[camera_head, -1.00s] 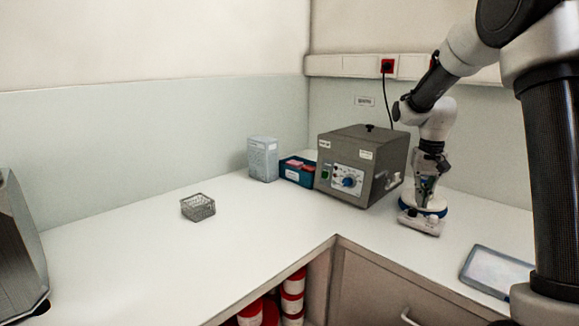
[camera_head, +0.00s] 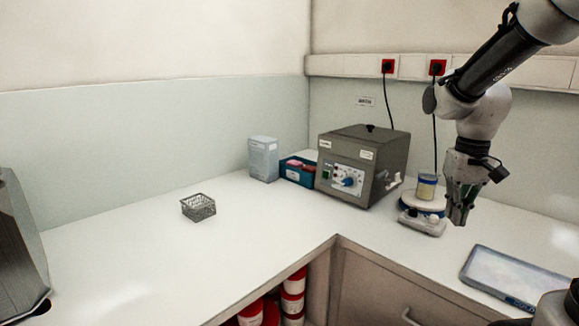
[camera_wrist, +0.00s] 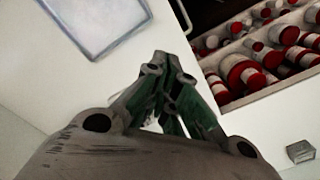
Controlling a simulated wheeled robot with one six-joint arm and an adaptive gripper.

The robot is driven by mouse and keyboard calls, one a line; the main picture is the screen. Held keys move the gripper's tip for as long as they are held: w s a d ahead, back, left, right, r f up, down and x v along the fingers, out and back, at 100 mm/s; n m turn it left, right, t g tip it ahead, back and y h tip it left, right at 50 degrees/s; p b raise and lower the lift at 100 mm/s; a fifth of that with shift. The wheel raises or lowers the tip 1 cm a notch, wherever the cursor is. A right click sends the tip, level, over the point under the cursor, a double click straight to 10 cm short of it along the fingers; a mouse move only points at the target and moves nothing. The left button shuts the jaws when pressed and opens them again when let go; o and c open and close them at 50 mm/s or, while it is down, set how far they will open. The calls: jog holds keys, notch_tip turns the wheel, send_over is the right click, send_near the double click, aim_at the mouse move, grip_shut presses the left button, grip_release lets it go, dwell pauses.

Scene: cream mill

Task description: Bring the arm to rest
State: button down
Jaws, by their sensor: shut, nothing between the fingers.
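My gripper (camera_head: 458,218) hangs pointing down at the right, above the counter and just right of a small white-and-blue stirrer-like device (camera_head: 422,222). A small beaker with yellowish contents (camera_head: 427,187) stands on that device, apart from my gripper. In the wrist view my gripper (camera_wrist: 162,58) has its fingers together at the tips, with nothing between them. My arm reaches in from the upper right.
A grey box-shaped machine (camera_head: 362,170) stands left of the device, with a blue box (camera_head: 297,172) and a pale container (camera_head: 263,160) beyond. A wire basket (camera_head: 198,207) sits on open counter. A flat tray (camera_head: 505,275) lies front right. Red-and-white jars (camera_wrist: 245,75) fill an open shelf below.

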jog(key=s+r+t, duration=0.2)
jog(key=s+r, duration=0.1)
jog(key=s, duration=0.4)
jog(key=s+r+t, duration=0.2)
jog(key=s+r, duration=0.1)
jog(key=s, duration=0.4)
jog(key=shift+s+a+n, duration=0.15)
jog(key=shift+a+n, duration=0.1)
jog(key=shift+n, duration=0.05)
